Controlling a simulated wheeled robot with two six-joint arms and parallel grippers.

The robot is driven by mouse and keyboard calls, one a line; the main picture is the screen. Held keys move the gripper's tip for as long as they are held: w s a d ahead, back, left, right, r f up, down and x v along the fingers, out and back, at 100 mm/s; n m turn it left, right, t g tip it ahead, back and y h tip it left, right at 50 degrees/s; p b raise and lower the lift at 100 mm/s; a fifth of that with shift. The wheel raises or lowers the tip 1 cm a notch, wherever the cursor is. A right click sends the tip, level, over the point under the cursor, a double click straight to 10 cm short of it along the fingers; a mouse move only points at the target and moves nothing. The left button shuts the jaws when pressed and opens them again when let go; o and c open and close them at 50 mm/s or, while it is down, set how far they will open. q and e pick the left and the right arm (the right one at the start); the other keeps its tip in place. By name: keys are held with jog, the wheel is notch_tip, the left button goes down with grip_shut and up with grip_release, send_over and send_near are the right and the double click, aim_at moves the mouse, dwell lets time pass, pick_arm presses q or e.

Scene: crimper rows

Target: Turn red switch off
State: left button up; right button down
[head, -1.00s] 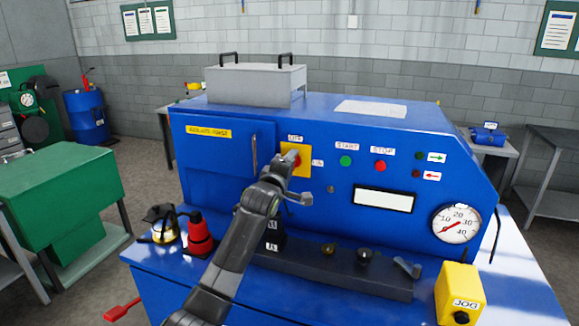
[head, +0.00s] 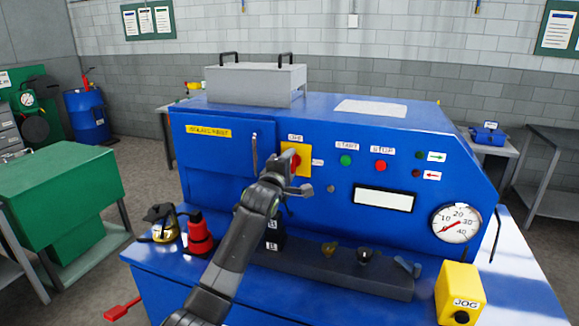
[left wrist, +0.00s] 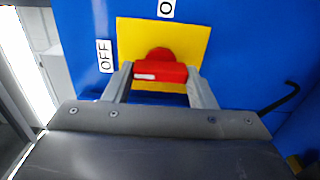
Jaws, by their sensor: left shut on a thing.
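The red switch (head: 297,160) sits on a yellow plate (head: 303,153) on the front of the blue machine (head: 230,165). In the left wrist view the red handle (left wrist: 160,73) lies between both fingers, and its white mark is on the side towards the OFF label (left wrist: 105,56). In the head view one label is above the plate and another is to its right. My left gripper (head: 293,171) is shut on the handle and partly hides it in the head view. My right gripper is out of view.
Green START (head: 346,160) and red STOP (head: 380,166) buttons are right of the switch. A door handle (head: 254,153) stands close on the left. Below are a ledge with knobs (head: 366,257), a red bottle-like object (head: 199,237) and a yellow JOG box (head: 460,292).

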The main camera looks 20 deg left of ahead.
pick_arm(q)
jog(key=o, duration=1)
jog(key=shift+s+a+b, duration=0.2)
jog(key=shift+s+b, duration=1)
jog(key=shift+s, duration=3.15)
jog(key=shift+s+a+b, duration=0.15)
jog(key=shift+s+b, duration=1.05)
jog(key=shift+s, duration=3.15)
jog(key=shift+f, duration=0.1)
